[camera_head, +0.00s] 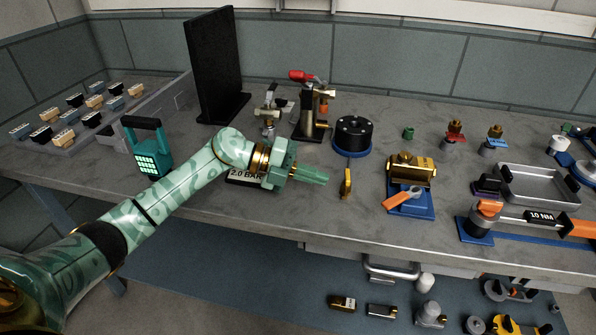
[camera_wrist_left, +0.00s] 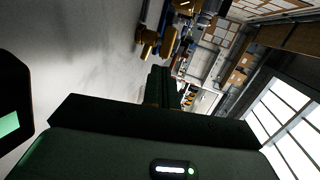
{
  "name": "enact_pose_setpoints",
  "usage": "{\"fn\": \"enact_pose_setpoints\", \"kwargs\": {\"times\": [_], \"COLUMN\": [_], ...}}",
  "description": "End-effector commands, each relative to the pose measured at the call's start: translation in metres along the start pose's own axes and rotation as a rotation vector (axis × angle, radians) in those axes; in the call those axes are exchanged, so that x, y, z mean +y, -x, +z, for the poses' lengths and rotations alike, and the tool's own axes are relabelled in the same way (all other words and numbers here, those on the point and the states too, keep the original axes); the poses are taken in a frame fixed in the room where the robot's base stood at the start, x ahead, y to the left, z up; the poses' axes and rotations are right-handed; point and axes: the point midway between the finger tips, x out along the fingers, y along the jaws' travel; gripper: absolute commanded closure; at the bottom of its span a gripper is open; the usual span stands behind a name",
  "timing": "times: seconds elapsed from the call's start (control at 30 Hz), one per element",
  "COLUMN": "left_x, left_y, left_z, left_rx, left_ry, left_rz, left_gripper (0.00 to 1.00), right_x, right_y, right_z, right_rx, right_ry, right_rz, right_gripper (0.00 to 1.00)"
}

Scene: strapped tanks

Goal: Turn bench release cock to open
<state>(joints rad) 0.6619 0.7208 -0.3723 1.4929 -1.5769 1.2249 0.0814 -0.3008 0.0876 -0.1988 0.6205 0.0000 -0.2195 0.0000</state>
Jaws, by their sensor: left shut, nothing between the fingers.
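My left gripper (camera_head: 314,173) reaches in from the left over the bench and points right, shut and empty. Its fingers also show in the left wrist view (camera_wrist_left: 158,88). A small upright yellow-brass lever (camera_head: 346,184) stands just right of the fingertips, apparently apart from them. Further right, a brass valve-like body (camera_head: 411,165) with an orange lever (camera_head: 403,199) sits on a blue base. The lever slants down to the left. No label shows which of these is the release cock. My right gripper is out of view.
A "2.0 BAR" plate (camera_head: 243,175) lies under my left arm. A metal tray (camera_head: 538,184) and torque wrench (camera_head: 540,217) are at right. The front edge is mostly clear.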

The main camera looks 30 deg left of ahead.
Motion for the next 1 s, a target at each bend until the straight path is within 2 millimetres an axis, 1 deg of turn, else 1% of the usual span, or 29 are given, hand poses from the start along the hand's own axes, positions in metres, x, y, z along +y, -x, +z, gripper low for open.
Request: {"fn": "enact_pose_setpoints", "kwargs": {"times": [0.03, 0.1, 0.2, 0.3, 0.7, 0.77, 0.9, 1.0], "left_x": [0.0, 0.001, 0.001, 0.0, -0.001, -0.002, -0.006, -0.004], "left_y": [-0.009, -0.018, -0.028, -0.033, -0.033, -0.033, -0.032, -0.033], "left_z": [0.0, 0.0, 0.0, 0.0, 0.0, 0.0, 0.0, 0.0], "left_rx": [0.001, 0.001, 0.0, 0.0, -0.003, -0.008, -0.037, -0.054], "left_ry": [-0.001, 0.001, 0.0, -0.001, -0.001, 0.0, 0.008, 0.013], "left_rz": [-0.003, -0.002, -0.001, -0.001, -0.001, -0.001, -0.002, -0.002], "left_gripper": [1.0, 1.0, 1.0, 1.0, 1.0, 1.0, 1.0, 1.0], "right_x": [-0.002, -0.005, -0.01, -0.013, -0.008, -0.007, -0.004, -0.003], "right_y": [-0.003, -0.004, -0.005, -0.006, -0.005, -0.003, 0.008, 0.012], "right_z": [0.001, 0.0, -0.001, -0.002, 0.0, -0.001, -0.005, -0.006], "right_rx": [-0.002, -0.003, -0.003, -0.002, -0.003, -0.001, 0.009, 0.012], "right_ry": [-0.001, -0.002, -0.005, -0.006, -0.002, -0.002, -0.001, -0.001], "right_rz": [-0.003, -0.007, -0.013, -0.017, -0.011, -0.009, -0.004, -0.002], "right_gripper": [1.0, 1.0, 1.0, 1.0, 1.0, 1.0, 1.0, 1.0]}}
